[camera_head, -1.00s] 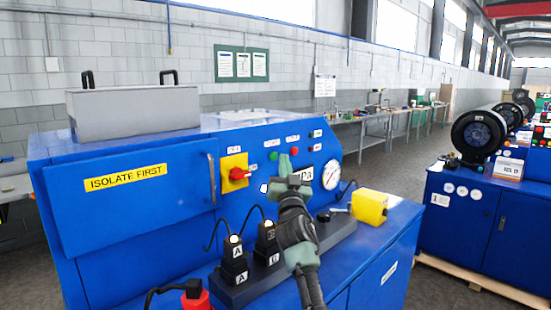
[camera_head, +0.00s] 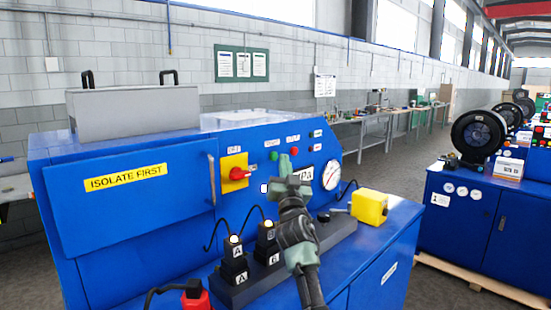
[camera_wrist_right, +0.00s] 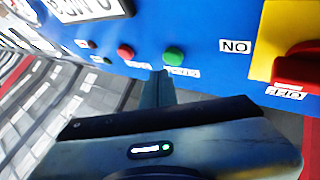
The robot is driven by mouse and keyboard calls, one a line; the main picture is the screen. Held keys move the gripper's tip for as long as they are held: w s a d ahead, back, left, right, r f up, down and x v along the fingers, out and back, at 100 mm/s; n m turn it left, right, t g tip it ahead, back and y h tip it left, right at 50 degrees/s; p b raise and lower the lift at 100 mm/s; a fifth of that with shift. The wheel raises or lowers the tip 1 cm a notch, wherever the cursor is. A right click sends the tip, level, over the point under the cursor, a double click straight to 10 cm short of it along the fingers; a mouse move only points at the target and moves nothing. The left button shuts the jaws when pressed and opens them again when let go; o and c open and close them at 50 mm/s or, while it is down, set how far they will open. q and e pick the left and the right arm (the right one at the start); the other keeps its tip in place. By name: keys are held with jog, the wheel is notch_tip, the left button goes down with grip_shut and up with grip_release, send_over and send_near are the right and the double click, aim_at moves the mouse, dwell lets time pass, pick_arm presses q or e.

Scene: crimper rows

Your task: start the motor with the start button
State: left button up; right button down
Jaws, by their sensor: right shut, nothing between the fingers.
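The green start button (camera_head: 273,156) is on the sloped blue panel of the machine, left of a red button (camera_head: 294,151). In the right wrist view the green button (camera_wrist_right: 173,57) stands clear of my fingers, with a white label beside it. My right gripper (camera_head: 284,163) is shut and empty in front of the panel. Its fingertips (camera_wrist_right: 160,76) appear close to the green button and its label, not over the button; the exact gap to the panel cannot be told. My left gripper is out of view.
A red rotary switch (camera_head: 237,173) on a yellow plate is left of the buttons. A round gauge (camera_head: 331,175) is to the right. Black plug blocks (camera_head: 234,262), a yellow box (camera_head: 369,207) and a red padlock-like piece (camera_head: 195,297) are on the lower ledge.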

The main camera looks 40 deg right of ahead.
jog(key=shift+w+b, duration=0.4)
jog(key=shift+w, duration=0.05)
jog(key=shift+w+a+b, duration=0.1)
jog(key=shift+w+b, duration=0.4)
jog(key=shift+b, duration=0.05)
dwell(0.7)
jog(key=shift+s, duration=0.2)
jog(key=shift+s+p, duration=0.65)
jog(key=shift+s, duration=0.05)
jog(key=shift+s+d+p, duration=0.15)
jog(key=shift+s+p, duration=0.55)
jog(key=shift+s, duration=0.6)
jog(key=shift+s+d+p, duration=0.15)
jog(key=shift+s+p, duration=0.55)
jog(key=shift+s, duration=0.55)
